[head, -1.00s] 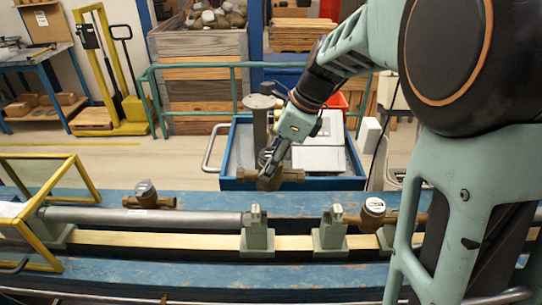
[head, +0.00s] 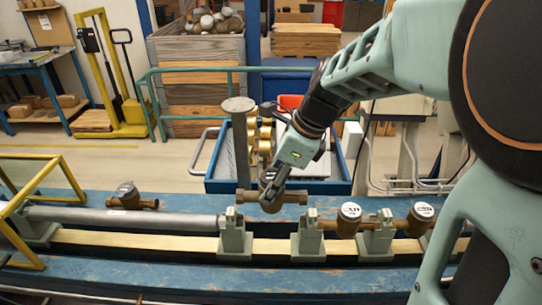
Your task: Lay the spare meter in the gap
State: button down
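My gripper (head: 272,184) is shut on a brass meter (head: 292,197), gripping it around its round top. The held meter lies roughly level, its pipe ends pointing left and right. It hangs above the gap (head: 270,243) in the meter line, between a left grey-green support (head: 235,240) and a right one (head: 308,240). It looks higher than the support tops; its exact depth is hard to tell. The fingers and arm partly hide its dial. Another brass meter (head: 131,197) lies on the blue bench behind the grey pipe at left.
Two meters (head: 348,218) (head: 421,216) sit in the line to the right. A grey pipe (head: 130,219) runs left of the gap. A yellow frame (head: 62,190) stands at far left. Behind the bench are a blue-edged cart (head: 215,187) and an upright post (head: 240,150).

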aim_at(271, 204)
jog(key=shift+f+b, duration=2.65)
jog(key=shift+f, duration=0.2)
jog(key=shift+f+p, duration=0.3)
jog(key=shift+f, duration=0.15)
jog(key=shift+f+b, duration=0.85)
jog(key=shift+f, duration=0.4)
jog(key=shift+f, duration=0.35)
jog(key=c, duration=1.1)
grip_release()
jog(key=shift+c, duration=0.2)
jog(key=shift+o, duration=1.4)
